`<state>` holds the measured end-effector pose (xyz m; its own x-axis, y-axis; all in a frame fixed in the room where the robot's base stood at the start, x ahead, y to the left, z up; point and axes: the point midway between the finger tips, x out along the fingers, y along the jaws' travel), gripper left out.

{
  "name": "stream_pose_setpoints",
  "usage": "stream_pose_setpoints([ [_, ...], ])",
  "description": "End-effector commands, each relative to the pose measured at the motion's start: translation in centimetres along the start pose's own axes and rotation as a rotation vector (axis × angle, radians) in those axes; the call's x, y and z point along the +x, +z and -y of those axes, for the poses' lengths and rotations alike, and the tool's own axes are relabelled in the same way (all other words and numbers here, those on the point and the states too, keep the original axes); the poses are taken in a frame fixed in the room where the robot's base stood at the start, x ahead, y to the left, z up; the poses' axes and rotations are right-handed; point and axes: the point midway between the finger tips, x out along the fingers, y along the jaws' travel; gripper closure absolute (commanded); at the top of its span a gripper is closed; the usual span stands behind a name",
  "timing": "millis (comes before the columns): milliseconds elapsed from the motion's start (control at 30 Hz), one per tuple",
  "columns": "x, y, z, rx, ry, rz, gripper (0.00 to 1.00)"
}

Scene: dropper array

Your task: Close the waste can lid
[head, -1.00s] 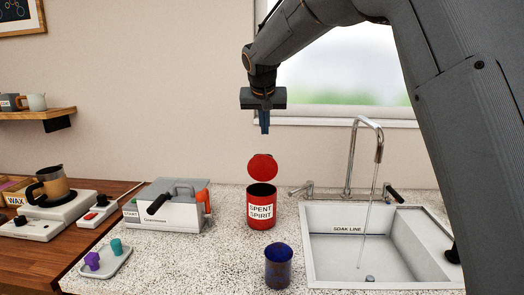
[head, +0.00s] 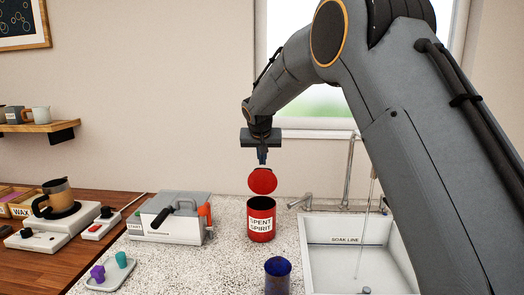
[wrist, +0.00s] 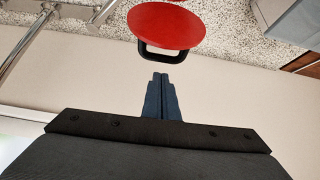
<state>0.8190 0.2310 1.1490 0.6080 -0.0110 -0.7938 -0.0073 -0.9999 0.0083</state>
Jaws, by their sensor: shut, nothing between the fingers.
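The waste can (head: 261,222) is red, labelled "SPENT SPIRIT", and stands upright on the speckled counter left of the sink. Its round red lid (head: 262,181) is raised at the back of the can, and the can's dark mouth shows. In the wrist view the lid (wrist: 167,25) fills the top middle, with a black loop handle (wrist: 163,54) on its near side. My gripper (head: 262,163) points down just above and behind the lid. Its blue fingers (wrist: 160,78) are shut and empty, close to the handle; a small gap shows between them in the wrist view.
A blue cup (head: 278,273) stands in front of the can. The sink (head: 352,228) with running tap (head: 348,170) is on the right. A grey-white box machine (head: 170,216) stands left, with a tray (head: 110,282) of small coloured pieces before it. The wall is close behind.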

Motion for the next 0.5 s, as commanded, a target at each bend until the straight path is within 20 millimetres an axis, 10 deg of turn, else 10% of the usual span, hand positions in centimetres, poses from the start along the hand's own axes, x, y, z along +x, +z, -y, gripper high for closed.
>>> stream_pose_setpoints([
  [500, -0.5, 1.7, 0.0, 0.000, 0.000, 0.002, 1.00],
])
